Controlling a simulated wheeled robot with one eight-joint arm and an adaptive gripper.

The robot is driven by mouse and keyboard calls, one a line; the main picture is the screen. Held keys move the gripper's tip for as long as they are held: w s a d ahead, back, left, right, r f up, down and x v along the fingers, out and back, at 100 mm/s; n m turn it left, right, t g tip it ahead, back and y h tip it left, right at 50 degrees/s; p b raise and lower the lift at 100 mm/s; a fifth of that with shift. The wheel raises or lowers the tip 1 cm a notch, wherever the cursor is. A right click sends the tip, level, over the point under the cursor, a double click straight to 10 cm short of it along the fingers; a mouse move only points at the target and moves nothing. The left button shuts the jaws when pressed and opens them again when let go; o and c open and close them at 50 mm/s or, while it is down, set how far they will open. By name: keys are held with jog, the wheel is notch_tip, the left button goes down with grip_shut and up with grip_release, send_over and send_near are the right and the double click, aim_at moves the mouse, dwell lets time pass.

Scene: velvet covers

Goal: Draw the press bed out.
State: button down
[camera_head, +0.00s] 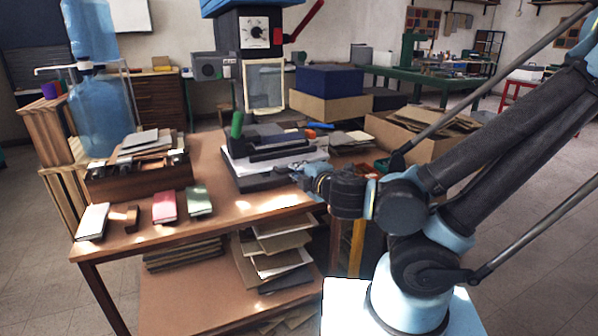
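The press stands at the back of the wooden table, with a dark blue head (258,32), a white dial and a red lever (305,20). Below the head is a dark, flat press bed (275,142) with an upright green handle (237,124) at its left front. It sits over a pale layer and a dark base (250,182). My gripper (298,171) is at the right front of the press, right of and lower than the green handle. It is small and seen from behind my wrist, so its fingers and any contact are unclear.
On the table's left are a wooden box (130,185) of papers, and white (92,221), red (164,206) and green (199,201) booklets. The table front (240,206) is mostly bare.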

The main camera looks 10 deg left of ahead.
jog(key=shift+d+f, duration=0.1)
jog(key=shift+f, duration=0.1)
jog(key=c, duration=1.7)
grip_release()
jog(key=shift+s, duration=0.1)
jog(key=shift+o, duration=0.2)
jog(key=shift+r, duration=0.1)
jog(key=v, duration=1.1)
jog(key=shift+s+d, duration=0.2)
jog(key=shift+s, duration=0.05)
jog(key=shift+r, duration=0.1)
jog(key=shift+d, duration=0.1)
